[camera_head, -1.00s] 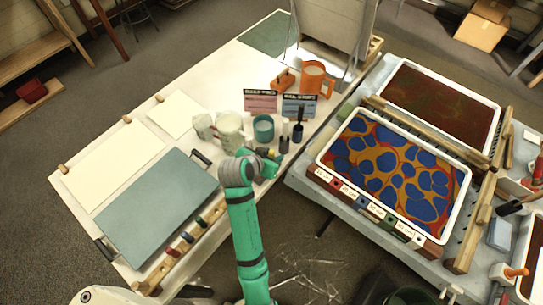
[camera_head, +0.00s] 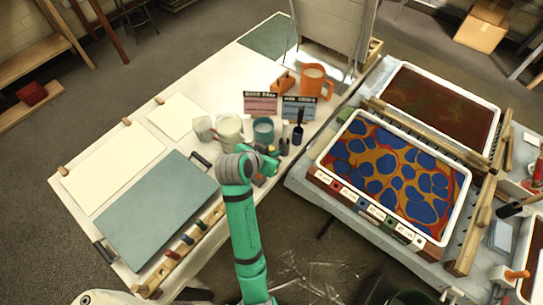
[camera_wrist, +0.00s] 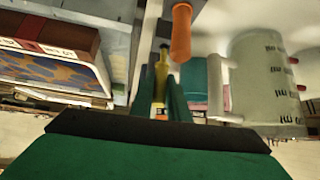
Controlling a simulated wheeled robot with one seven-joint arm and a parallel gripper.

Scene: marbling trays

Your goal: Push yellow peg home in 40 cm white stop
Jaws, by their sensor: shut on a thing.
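My gripper (camera_wrist: 161,98) is shut on a slim yellow thing with a dark top, which I take to be the yellow peg (camera_wrist: 161,74). It stands between the two dark green fingers in the wrist view. In the head view my gripper (camera_head: 268,163) is over the near right edge of the white table, and my wrist hides most of it. I cannot tell whether either is the 40 cm white stop, and I cannot read a 40 cm mark there.
A marbled tray (camera_head: 322,157) with labelled blocks lies to the right, across a gap.

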